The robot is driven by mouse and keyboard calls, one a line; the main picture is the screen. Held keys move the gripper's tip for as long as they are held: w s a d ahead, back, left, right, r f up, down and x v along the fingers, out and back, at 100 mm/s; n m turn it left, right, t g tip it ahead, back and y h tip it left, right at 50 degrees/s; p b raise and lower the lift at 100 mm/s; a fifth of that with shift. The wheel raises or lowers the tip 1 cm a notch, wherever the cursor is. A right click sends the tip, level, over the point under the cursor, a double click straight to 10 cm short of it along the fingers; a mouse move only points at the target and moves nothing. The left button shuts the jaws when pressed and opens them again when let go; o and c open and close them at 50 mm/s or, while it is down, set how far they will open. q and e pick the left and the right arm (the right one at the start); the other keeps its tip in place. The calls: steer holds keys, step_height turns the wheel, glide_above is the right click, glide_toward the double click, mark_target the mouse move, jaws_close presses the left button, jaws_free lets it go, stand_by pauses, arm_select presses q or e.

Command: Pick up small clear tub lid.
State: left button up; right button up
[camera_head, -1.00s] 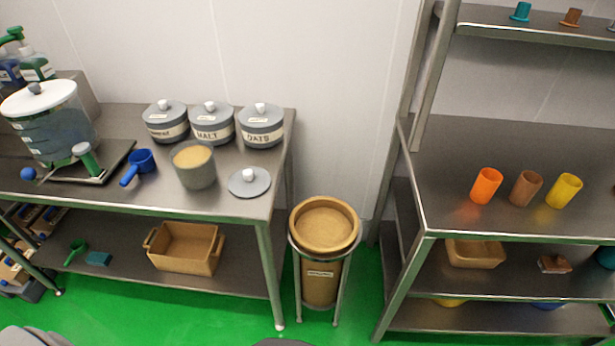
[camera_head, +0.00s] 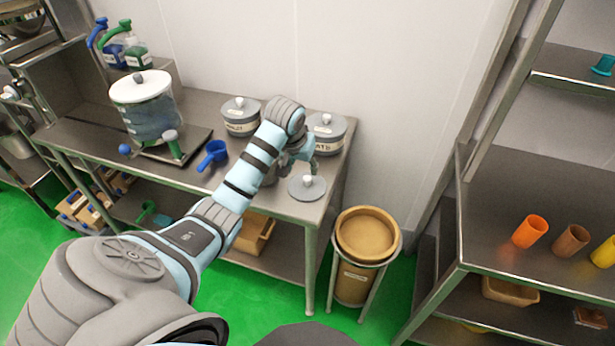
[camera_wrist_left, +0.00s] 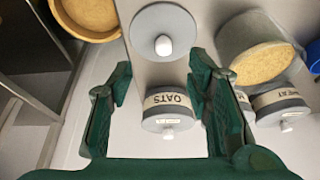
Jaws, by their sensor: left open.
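The small tub lid (camera_head: 309,191) is a grey disc with a white knob, lying flat on the steel table near its right front corner. In the left wrist view the lid (camera_wrist_left: 150,18) is at the top centre, just beyond the fingertips. My left gripper (camera_head: 303,157) is above the table, behind and slightly above the lid in the head view. Its green fingers (camera_wrist_left: 160,68) are spread apart with nothing between them. They do not touch the lid. My right gripper is not in view.
An open tub of tan powder (camera_wrist_left: 262,62) stands beside the lid, mostly hidden by my arm in the head view. The OATS tub (camera_head: 327,134) and MALT tub (camera_head: 240,117) stand behind. A blue scoop (camera_head: 213,154) lies left. A tan bin (camera_head: 366,235) stands right of the table.

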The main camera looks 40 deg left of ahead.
mark_target(306, 179)
arm_select(q)
steer(key=b+x, duration=0.1)
steer(key=x, duration=0.3)
steer(key=b+x, duration=0.1)
steer(key=x, duration=0.3)
steer(key=b+x, duration=0.1)
steer(key=x, duration=0.3)
steer(key=shift+w+a, duration=0.45)
steer(key=shift+r, duration=0.1)
jaws_close()
